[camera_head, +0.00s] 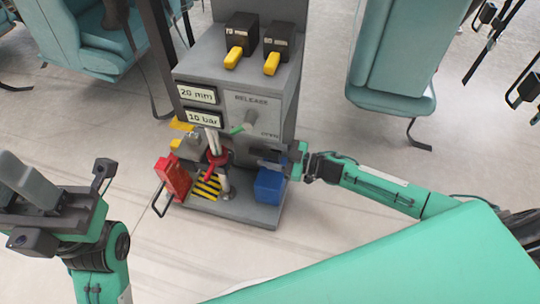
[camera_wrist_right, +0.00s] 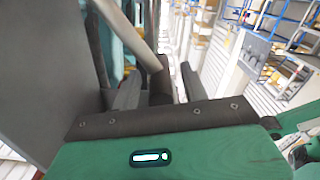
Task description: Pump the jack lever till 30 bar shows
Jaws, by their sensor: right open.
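The grey jack console (camera_head: 215,62) stands upright in the head view. Its two labels read 20 mm (camera_head: 197,94) and 10 bar (camera_head: 204,117). A red-collared jack part (camera_head: 216,159) sits low on its front. My right gripper (camera_head: 268,156) is at the lower front of the console, right of this part. In the right wrist view its fingers (camera_wrist_right: 160,95) are open, with the dark end of a pale rod, apparently the jack lever (camera_wrist_right: 135,38), between them. I cannot tell whether they touch it. My left gripper (camera_head: 48,195) is at the left, away from the console; its jaw opening is unclear.
A release knob (camera_head: 250,120) is on the console front. Two black boxes with yellow handles (camera_head: 235,57) are on top. A red box (camera_head: 173,178) and a blue box (camera_head: 269,186) stand on the base. Floor is clear in front.

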